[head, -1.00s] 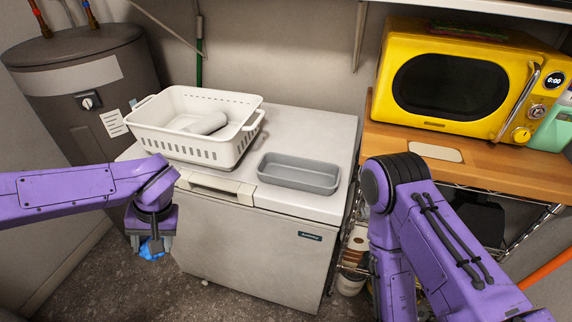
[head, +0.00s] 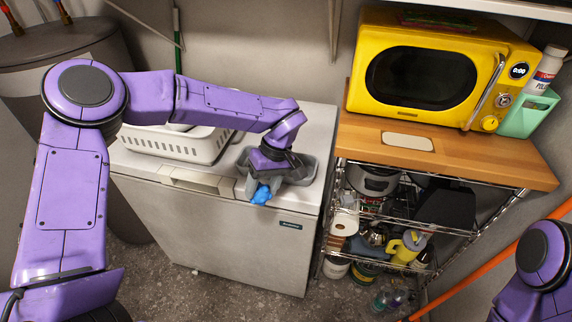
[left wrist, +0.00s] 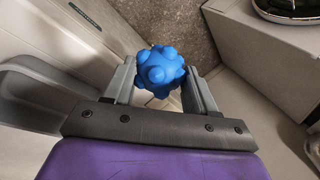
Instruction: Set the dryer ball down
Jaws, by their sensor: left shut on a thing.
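The dryer ball (head: 261,194) is bright blue and knobbly. My left gripper (head: 258,186) is shut on it and holds it by the front edge of the white chest's top, at the near side of the grey tray (head: 308,170). My gripper and forearm hide part of the tray. In the left wrist view the ball (left wrist: 160,70) sits between the two grey fingers, with floor showing beyond it. I cannot tell how high the ball is above the chest edge. My right gripper is out of view; only part of my right arm shows at the lower right.
A white basket (head: 205,148) stands on the chest (head: 225,225), left of the tray, partly behind my left arm. A wooden counter (head: 440,155) with a yellow microwave (head: 430,75) is at the right, above a wire rack of items.

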